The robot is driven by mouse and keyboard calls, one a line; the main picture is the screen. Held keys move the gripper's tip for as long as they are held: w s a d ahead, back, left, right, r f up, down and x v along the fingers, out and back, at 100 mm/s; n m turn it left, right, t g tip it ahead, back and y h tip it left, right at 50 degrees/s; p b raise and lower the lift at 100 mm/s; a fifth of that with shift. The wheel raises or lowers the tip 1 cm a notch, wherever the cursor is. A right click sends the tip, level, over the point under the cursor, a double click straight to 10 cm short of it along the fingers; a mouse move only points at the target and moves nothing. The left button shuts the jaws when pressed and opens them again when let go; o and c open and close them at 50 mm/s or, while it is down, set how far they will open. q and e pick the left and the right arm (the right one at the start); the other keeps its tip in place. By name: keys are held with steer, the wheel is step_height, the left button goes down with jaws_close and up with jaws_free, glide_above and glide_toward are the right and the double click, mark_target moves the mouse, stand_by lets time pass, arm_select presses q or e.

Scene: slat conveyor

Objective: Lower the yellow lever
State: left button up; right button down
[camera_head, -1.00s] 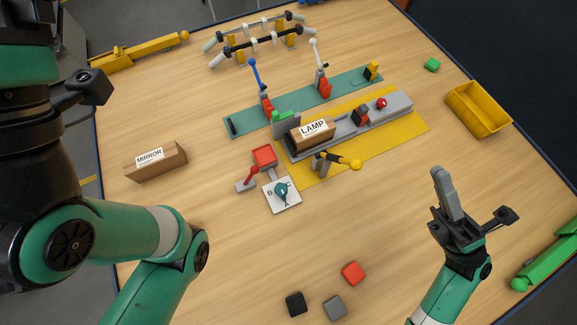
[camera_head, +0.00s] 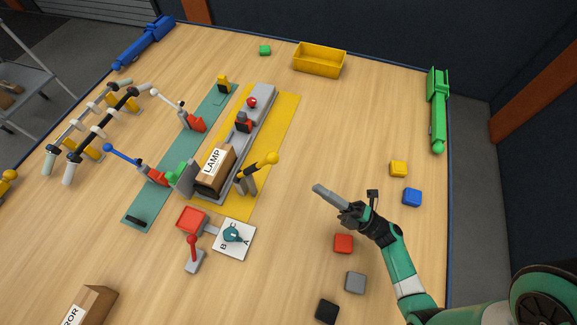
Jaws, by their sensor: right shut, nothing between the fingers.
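The yellow lever is a black arm with a yellow knob (camera_head: 270,158) on a grey upright base (camera_head: 245,184). It stands on the yellow mat (camera_head: 287,110), right of the box labelled LAMP (camera_head: 225,160). Its arm slants from the base toward the upper right, with the knob held off the mat. My right gripper (camera_head: 322,191) is to the right of and slightly below the knob, apart from it. Its fingers are together, empty, and point left toward the lever. My left gripper is out of view.
A red lever (camera_head: 193,254) and a lettered dial plate (camera_head: 237,243) stand lower left of the yellow lever. Red (camera_head: 344,243), grey (camera_head: 355,282) and black (camera_head: 327,311) blocks lie near my right arm. Bare wood lies between my right gripper and the mat.

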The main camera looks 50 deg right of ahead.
steer(key=x, duration=1)
steer(key=shift+w+p, duration=0.3)
steer(key=shift+p, duration=0.15)
steer(key=shift+a+r, duration=0.1)
steer(key=shift+r, duration=0.1)
